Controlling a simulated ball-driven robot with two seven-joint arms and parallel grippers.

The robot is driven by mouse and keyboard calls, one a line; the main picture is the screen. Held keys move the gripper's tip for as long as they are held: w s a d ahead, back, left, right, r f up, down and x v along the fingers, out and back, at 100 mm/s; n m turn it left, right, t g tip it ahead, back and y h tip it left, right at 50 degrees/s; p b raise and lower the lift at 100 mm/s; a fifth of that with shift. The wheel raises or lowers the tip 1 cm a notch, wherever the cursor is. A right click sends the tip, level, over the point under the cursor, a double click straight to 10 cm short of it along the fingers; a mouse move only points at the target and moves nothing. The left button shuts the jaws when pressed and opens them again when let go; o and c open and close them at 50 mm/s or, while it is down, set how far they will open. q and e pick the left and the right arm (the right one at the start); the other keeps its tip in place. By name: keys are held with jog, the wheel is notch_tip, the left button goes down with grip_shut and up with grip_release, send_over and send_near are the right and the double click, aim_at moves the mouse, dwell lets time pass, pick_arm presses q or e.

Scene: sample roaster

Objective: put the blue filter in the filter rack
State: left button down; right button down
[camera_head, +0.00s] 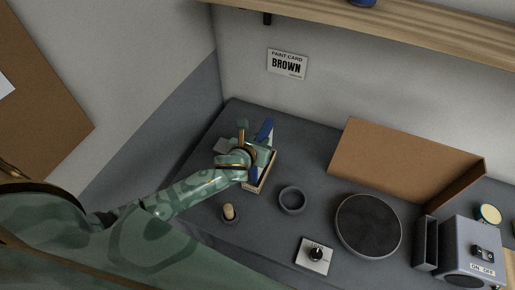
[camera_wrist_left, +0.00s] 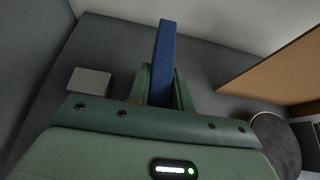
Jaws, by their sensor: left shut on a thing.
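The blue filter (camera_head: 265,130) is a flat, long blue piece that stands up from my left gripper (camera_head: 258,154). In the left wrist view the blue filter (camera_wrist_left: 163,58) rises between the two green fingers of the left gripper (camera_wrist_left: 161,88), which is shut on it. A narrow cream-rimmed holder (camera_head: 268,176), which may be the filter rack, lies just below and beside the gripper. Something blue shows inside it, and the gripper hides much of it. I cannot tell whether the held filter touches the holder. My right gripper is not in view.
A grey block (camera_wrist_left: 90,81) lies left of the gripper. A dark ring (camera_head: 292,199), a small knob-topped piece (camera_head: 229,213), a dial plate (camera_head: 315,254) and a round dark tray (camera_head: 369,226) stand to the front and right. A brown panel (camera_head: 400,160) is behind, with a switch box (camera_head: 470,250) at right.

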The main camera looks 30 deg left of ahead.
pick_arm(q)
jog(key=f, duration=0.2)
jog(key=f+b, duration=0.1)
jog(key=f, duration=0.1)
jog(key=shift+w+a, duration=0.2)
jog(key=shift+a, duration=0.2)
jog(key=shift+f, duration=0.15)
jog(key=c, duration=1.3)
grip_release()
jog(key=shift+o, duration=0.2)
